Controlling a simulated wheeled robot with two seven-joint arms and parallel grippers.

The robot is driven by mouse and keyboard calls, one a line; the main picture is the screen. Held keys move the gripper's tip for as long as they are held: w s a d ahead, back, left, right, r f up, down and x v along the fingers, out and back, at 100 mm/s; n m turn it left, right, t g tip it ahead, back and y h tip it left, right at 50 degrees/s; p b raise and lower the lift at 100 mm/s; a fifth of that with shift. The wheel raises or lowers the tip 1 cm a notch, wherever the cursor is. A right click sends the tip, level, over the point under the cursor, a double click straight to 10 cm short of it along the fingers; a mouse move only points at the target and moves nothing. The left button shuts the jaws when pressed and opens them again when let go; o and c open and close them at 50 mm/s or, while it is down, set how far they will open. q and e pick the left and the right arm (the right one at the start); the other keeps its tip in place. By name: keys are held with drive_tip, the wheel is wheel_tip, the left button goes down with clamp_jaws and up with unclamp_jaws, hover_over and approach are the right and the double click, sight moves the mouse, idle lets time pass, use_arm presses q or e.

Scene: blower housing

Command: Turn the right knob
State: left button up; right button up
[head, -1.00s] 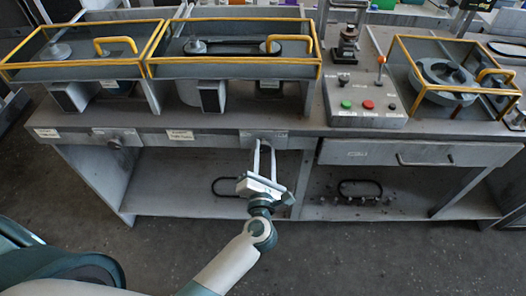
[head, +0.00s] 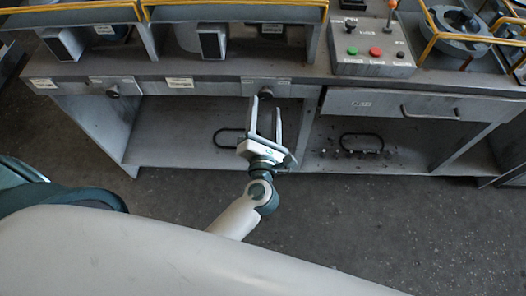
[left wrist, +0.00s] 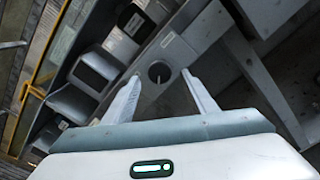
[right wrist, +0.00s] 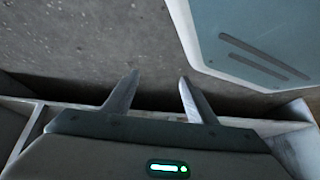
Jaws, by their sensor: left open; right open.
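The right knob (head: 266,92) is a small dark round knob on the bench's front rail, below the left machine section. My left gripper (head: 266,103) is open, its two fingers pointing at the bench with the tips to either side of this knob. In the left wrist view the knob (left wrist: 158,72) shows between the open fingertips, with a gap on both sides. I cannot tell how deep the fingers reach past it. The left knob (head: 113,92) sits further left on the same rail. My right gripper (right wrist: 158,77) is open and empty, over bare floor.
A control box (head: 372,55) with green, red and black buttons stands on the bench top. A drawer (head: 360,103) with a handle is right of the knob. Yellow guard frames (head: 190,4) edge the machines. The lower shelf (head: 180,155) holds black handle-shaped parts. The floor in front is clear.

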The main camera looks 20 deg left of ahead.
use_arm(q)
drive_tip(key=b+v, duration=0.3)
drive_tip(key=v, duration=1)
drive_tip(key=shift+s, duration=0.25)
use_arm(e)
drive_tip(key=shift+w+a+r, duration=0.15)
drive_tip(key=shift+w, duration=0.8)
drive_tip(key=shift+w+a+r, duration=0.1)
drive_tip(key=shift+w+a, duration=0.05)
drive_tip(key=shift+w, duration=0.75)
